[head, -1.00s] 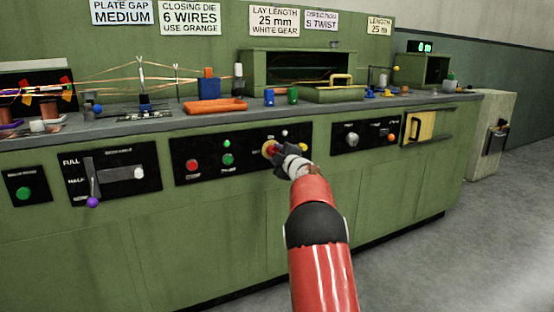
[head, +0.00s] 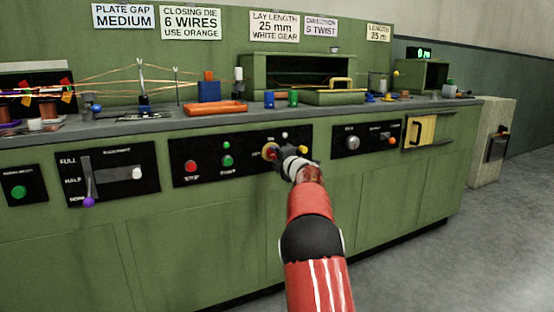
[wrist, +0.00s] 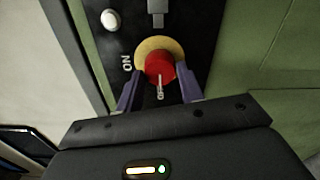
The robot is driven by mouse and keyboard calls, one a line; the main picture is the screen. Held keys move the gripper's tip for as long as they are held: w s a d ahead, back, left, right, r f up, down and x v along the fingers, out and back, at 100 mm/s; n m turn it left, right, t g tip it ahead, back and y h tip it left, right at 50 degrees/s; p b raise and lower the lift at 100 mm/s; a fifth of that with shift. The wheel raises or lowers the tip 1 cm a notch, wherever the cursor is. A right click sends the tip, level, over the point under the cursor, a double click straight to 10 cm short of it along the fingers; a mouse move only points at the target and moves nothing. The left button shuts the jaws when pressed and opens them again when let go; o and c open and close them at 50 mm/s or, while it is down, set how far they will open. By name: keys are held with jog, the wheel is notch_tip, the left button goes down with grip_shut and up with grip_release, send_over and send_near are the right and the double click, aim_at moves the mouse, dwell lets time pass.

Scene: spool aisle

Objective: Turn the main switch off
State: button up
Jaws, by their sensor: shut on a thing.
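The main switch is a red knob (wrist: 159,68) on a round yellow plate (wrist: 150,48) in the wrist view. The word ON is printed to the left of the plate. A white mark on the knob points toward the bottom of the picture. In the head view the yellow plate (head: 268,151) shows on a black panel, and my gripper hides most of the knob. My gripper (wrist: 159,90) is shut on the red knob, with one purple-grey finger on each side of it. In the head view my gripper (head: 278,154) reaches the panel from the front right.
The black panel also holds a red button (head: 190,166), green buttons (head: 227,160) and a yellow knob (head: 303,149) close to my gripper. A lever with a purple ball (head: 89,202) is further left. The grey floor (head: 420,265) at right is clear.

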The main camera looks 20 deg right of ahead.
jog(key=shift+f, duration=0.15)
jog(key=o, duration=1)
jog(key=shift+s, duration=0.1)
jog(key=shift+s+d+b, duration=0.1)
jog(key=shift+s+b, duration=0.6)
jog(key=shift+s, duration=3.15)
